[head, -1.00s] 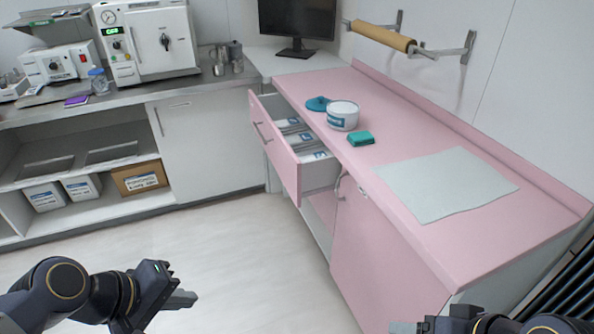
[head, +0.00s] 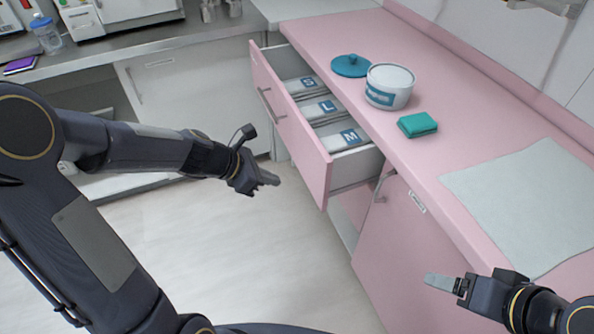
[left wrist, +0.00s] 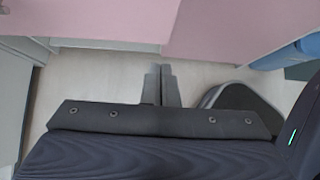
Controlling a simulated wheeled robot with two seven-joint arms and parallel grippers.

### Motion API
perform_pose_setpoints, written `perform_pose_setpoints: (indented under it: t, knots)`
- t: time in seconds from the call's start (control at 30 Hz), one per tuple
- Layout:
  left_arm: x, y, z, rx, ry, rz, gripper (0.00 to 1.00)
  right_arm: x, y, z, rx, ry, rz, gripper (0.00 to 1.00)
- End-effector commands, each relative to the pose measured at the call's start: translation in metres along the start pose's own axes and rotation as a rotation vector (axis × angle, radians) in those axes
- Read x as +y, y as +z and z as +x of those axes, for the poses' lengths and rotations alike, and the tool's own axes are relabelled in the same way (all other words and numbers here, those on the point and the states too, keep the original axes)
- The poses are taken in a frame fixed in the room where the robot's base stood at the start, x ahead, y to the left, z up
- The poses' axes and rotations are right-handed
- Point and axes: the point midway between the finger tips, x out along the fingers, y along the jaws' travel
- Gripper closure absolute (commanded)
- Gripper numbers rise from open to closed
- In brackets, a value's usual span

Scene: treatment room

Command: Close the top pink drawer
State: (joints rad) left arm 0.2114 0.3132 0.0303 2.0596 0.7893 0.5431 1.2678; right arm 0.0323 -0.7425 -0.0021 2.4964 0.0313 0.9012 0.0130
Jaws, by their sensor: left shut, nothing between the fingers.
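The top pink drawer (head: 290,126) is pulled out of the pink cabinet (head: 405,240) and stands open. Packs marked S, L and M lie inside it, and a metal bar handle (head: 270,102) is on its front. My left gripper (head: 275,179) is shut and empty. It is in front of the drawer, to the left of its lower front corner in the head view, apart from it. Its shut fingers also show in the left wrist view (left wrist: 161,84), with pink surfaces beyond them. My right gripper (head: 430,281) is at the lower right, before the cabinet door; its fingers look closed together.
On the pink counter (head: 440,175) are a white tub (head: 389,86), a teal lid (head: 351,66), a green pack (head: 417,124) and a pale sheet (head: 530,200). A grey counter (head: 130,50) stands at the left. The floor (head: 270,255) before the drawer is clear.

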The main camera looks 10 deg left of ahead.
Motion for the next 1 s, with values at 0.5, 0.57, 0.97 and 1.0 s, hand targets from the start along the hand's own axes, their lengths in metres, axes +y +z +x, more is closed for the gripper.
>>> perform_pose_setpoints:
  t: [0.5,0.57,0.97,1.0]
  knots:
    - [-0.001,0.001,0.101,0.000,-0.004,0.007,1.00,0.011,0.012,0.023,0.000,0.000,0.000,0.25]
    - [-0.002,0.012,0.104,-0.001,-0.003,0.010,1.00,0.009,0.010,0.019,0.000,0.000,0.000,0.25]
    - [-0.001,0.029,0.122,0.000,0.000,0.006,1.00,0.008,0.009,0.017,0.000,0.000,0.000,0.25]
    - [-0.001,0.029,0.122,0.000,0.000,0.005,1.00,0.008,0.009,0.017,0.000,0.000,0.000,0.25]
